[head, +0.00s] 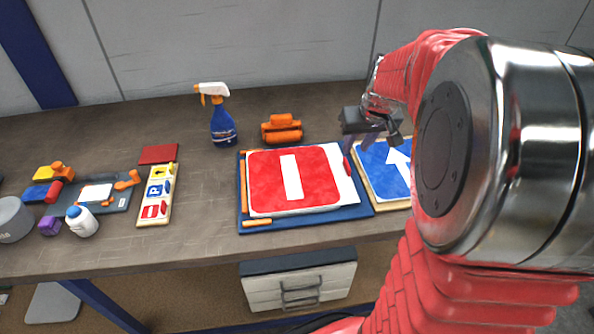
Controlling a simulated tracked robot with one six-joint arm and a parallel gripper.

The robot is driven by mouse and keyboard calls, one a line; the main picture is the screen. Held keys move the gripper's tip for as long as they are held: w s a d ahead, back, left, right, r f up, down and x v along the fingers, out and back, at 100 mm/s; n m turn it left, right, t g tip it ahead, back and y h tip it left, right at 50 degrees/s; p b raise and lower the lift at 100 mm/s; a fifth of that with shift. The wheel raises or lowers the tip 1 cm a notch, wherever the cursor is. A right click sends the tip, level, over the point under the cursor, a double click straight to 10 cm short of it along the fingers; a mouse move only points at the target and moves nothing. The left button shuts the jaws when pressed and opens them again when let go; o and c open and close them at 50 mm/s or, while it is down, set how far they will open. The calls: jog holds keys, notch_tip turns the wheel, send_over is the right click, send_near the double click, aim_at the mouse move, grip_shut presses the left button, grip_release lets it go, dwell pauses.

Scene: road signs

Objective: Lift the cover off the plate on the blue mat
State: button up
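The blue mat (368,212) lies near the front edge of the table. On it is a red square panel with a white bar (320,175), which looks like the cover. A white edge of the plate (347,190) shows from under its right side. My gripper (361,145) is above and behind the mat's right back corner, beside the blue arrow sign (380,182). Its two dark fingers look apart, with nothing seen between them. It is not touching the cover.
Orange rolls (282,131) and a blue spray bottle (222,125) stand behind the mat. Orange sticks (257,223) lie on the mat's edges. A strip of small signs (157,195) lies left, then a tool tray (118,197) and a white bottle (82,222). My arm hides the right side.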

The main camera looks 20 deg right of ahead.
aim_at(347, 163)
jog(key=shift+x, duration=2.15)
jog(key=shift+s+x, duration=0.2)
jog(key=shift+x, duration=2.35)
jog(key=shift+a+f, duration=0.1)
jog(key=shift+a, duration=0.1)
jog(key=shift+c, duration=0.2)
grip_shut()
